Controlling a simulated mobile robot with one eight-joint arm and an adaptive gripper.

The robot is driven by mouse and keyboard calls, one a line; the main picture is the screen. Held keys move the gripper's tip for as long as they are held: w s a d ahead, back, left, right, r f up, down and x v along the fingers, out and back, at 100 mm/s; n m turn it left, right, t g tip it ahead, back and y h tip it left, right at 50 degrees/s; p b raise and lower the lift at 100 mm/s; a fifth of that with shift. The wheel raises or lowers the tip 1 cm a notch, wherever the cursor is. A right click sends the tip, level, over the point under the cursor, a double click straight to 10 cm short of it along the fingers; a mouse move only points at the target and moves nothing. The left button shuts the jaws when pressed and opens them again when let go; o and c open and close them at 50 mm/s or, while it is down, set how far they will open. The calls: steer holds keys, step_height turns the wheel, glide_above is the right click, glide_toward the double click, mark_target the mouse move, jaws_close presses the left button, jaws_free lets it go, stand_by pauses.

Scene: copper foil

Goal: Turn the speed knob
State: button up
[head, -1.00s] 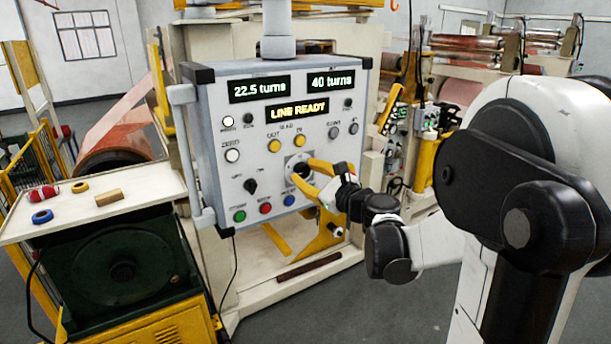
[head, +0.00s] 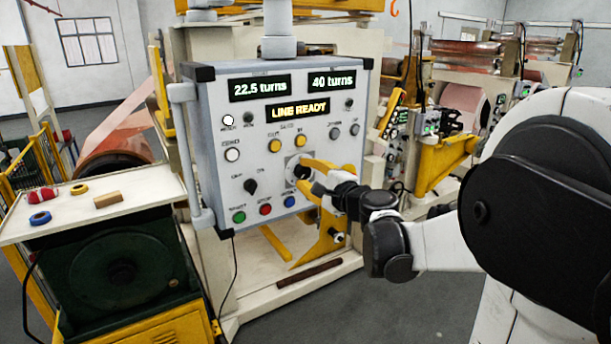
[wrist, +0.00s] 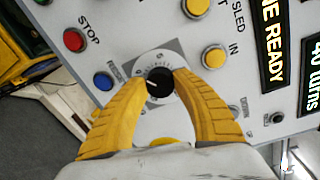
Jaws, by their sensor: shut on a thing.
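The speed knob is a black round knob on a pale dial plate, low on the right half of the grey control panel (head: 215,120). In the wrist view the knob (wrist: 159,82) sits between the tips of my gripper's two yellow fingers (wrist: 159,90). A white mark on the knob points toward the left finger. My gripper (head: 302,172) is shut on the knob, and the fingers partly hide the knob and its plate in the head view. The panel displays read "22.5 turns", "40 turns" and "LINE READY".
Close to the fingers are a blue button (wrist: 103,81), a red stop button (wrist: 74,40) and a yellow button (wrist: 214,57). A black selector (head: 250,186) is left of the knob. A white table (head: 75,219) with small rolls stands at the left.

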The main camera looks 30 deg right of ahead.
steer(key=shift+n, duration=0.4)
steer(key=o, duration=1.2)
steer(key=s, duration=1.2)
steer(key=shift+d+r, duration=0.35)
steer(key=shift+r, duration=0.1)
steer(key=shift+w, duration=0.1)
